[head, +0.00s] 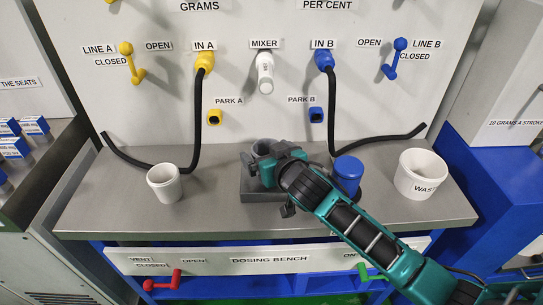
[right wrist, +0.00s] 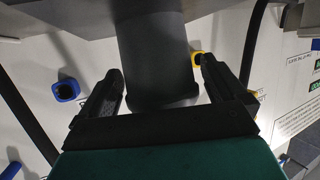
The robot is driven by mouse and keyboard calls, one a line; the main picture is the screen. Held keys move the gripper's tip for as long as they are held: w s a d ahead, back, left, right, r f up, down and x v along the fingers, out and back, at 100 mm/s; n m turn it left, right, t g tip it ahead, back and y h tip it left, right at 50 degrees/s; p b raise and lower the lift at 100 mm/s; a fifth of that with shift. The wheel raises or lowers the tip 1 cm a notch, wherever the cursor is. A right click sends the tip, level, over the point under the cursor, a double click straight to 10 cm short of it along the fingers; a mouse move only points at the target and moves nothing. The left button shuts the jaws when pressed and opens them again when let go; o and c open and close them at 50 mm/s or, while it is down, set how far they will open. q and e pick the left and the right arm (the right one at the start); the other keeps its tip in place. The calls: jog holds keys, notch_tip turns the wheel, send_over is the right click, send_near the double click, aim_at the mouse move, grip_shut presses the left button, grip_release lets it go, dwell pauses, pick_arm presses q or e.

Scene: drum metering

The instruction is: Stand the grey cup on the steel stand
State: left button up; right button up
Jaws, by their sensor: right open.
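The grey cup (head: 262,147) is upright at the middle of the bench, at the steel stand (head: 249,190), a low dark grey block. My right gripper (head: 265,157) is open around the cup and partly hides it and the stand. In the right wrist view the cup (right wrist: 155,55) shows between the two spread fingers, with a gap on each side. That view is upside down, and the cup's base meets a dark surface at the top. The contact under the cup is hidden in the head view. My left gripper is not in view.
A white cup (head: 164,184) stands left on the bench. A blue container (head: 347,175) is close to the right of my gripper, with a white waste tub (head: 420,175) farther right. Black hoses (head: 197,125) hang from the panel behind. The front-left bench top is clear.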

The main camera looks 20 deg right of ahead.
jog(key=p+v, duration=0.1)
jog(key=v, duration=1.1)
jog(key=s+d+f+g+h, duration=0.15)
jog(key=s+f+g, duration=0.35)
jog(key=s, duration=0.5)
jog(key=s+d+f+g, duration=0.2)
jog(key=s+f+g, duration=0.3)
jog(key=s, duration=0.5)
jog(key=w+a+f+n+t+y, duration=0.1)
jog(key=w+a+f+t, duration=0.2)
jog(key=w+f+t, duration=0.4)
jog(key=shift+w+f+y, duration=0.2)
jog(key=shift+f+y, duration=0.15)
jog(key=shift+f, duration=0.75)
jog(key=shift+a, duration=0.1)
